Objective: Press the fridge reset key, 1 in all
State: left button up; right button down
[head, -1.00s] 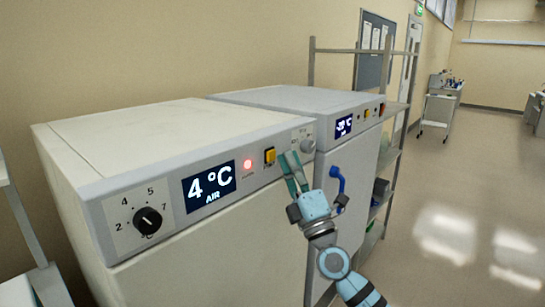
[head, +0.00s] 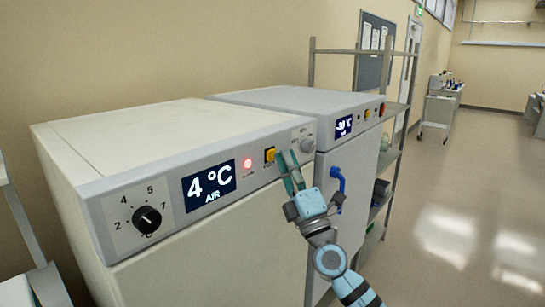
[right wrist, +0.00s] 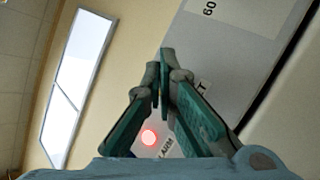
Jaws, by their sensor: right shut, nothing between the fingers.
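The near fridge (head: 150,143) has a sloped front panel with a black dial (head: 147,219), a display reading 4 °C AIR (head: 209,187), a lit red lamp (head: 248,163), a yellow key (head: 269,155) and a grey knob (head: 307,146). My right gripper (head: 287,154) is shut and empty. Its fingertips are in front of the panel, between the yellow key and the grey knob; I cannot tell whether they touch it. In the right wrist view the closed fingers (right wrist: 162,62) point at the panel, with the red lamp (right wrist: 149,137) beside them. My left gripper is not in view.
A second fridge (head: 300,100) with a -30 °C display stands behind the first, with a blue handle (head: 338,180) on its door. A metal shelf rack (head: 392,125) stands beyond it. The floor to the right is open.

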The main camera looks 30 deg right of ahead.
jog(key=shift+w+a, duration=0.1)
jog(key=shift+w, duration=0.3)
dwell(0.6)
jog(key=shift+s+d, duration=0.25)
jog(key=shift+s, duration=0.6)
jog(key=s, duration=0.2)
jog(key=s+d+b, duration=0.1)
jog(key=s, duration=0.1)
jog(key=shift+s+d, duration=0.2)
jog(key=shift+s, duration=0.15)
dwell(0.6)
